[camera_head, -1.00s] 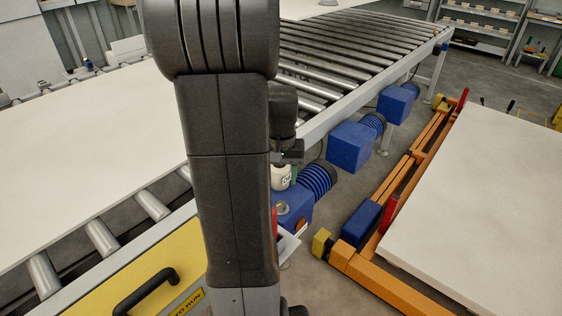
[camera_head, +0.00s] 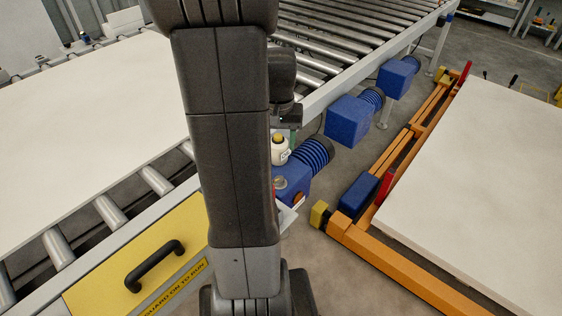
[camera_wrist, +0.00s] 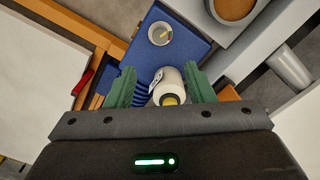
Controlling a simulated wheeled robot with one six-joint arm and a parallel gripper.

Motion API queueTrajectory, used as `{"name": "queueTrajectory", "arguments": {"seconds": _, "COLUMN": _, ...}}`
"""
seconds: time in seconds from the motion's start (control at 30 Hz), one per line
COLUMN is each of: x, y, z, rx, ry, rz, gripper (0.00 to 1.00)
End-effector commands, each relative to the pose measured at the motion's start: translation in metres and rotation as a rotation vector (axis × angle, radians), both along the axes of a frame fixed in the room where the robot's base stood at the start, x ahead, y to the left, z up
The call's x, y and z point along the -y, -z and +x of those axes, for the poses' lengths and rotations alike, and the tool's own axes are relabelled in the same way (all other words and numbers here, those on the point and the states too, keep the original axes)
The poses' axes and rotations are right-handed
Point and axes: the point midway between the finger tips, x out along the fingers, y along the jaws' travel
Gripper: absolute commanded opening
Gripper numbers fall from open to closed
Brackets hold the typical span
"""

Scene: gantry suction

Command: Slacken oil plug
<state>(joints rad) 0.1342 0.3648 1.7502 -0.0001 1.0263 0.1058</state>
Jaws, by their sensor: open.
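A blue gearbox (camera_head: 293,181) with a black-and-blue ribbed motor stands beside the conveyor frame. A round grey fitting (camera_wrist: 161,34) with small coloured marks sits on its blue face; I cannot tell whether this is the oil plug. It also shows in the head view (camera_head: 281,183). A white bottle (camera_head: 279,153) with a yellow cap stands by the gearbox. My gripper (camera_wrist: 161,86) is open, its green fingers on either side of the white bottle (camera_wrist: 168,77). Whether they touch it is unclear. In the head view my arm hides most of the gripper.
A grey container with a brown round inside (camera_wrist: 236,7) is at the wrist view's top right. The roller conveyor (camera_head: 345,42) is behind the gearbox. An orange frame (camera_head: 365,244) with a large pale slab (camera_head: 470,185) is right. A yellow guard panel (camera_head: 110,268) is left.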

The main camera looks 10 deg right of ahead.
Motion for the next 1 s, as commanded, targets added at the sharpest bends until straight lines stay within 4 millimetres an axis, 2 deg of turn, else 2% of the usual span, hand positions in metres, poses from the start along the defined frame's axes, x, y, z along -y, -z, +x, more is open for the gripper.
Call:
{"name": "queueTrajectory", "arguments": {"seconds": 0.17, "x": -0.001, "y": 0.017, "z": 0.0, "rx": -0.004, "ry": 0.0, "rz": 0.001, "gripper": 0.49}}
{"name": "queueTrajectory", "arguments": {"seconds": 0.5, "x": -0.001, "y": 0.089, "z": -0.001, "rx": -0.007, "ry": 0.0, "rz": 0.001, "gripper": 0.49}}
{"name": "queueTrajectory", "arguments": {"seconds": 0.63, "x": -0.001, "y": 0.112, "z": -0.001, "rx": -0.005, "ry": 0.0, "rz": 0.001, "gripper": 0.49}}
{"name": "queueTrajectory", "arguments": {"seconds": 0.8, "x": -0.001, "y": 0.131, "z": 0.0, "rx": -0.003, "ry": 0.0, "rz": 0.001, "gripper": 0.49}}
{"name": "queueTrajectory", "arguments": {"seconds": 1.0, "x": -0.001, "y": 0.139, "z": 0.0, "rx": -0.001, "ry": 0.0, "rz": 0.0, "gripper": 0.49}}
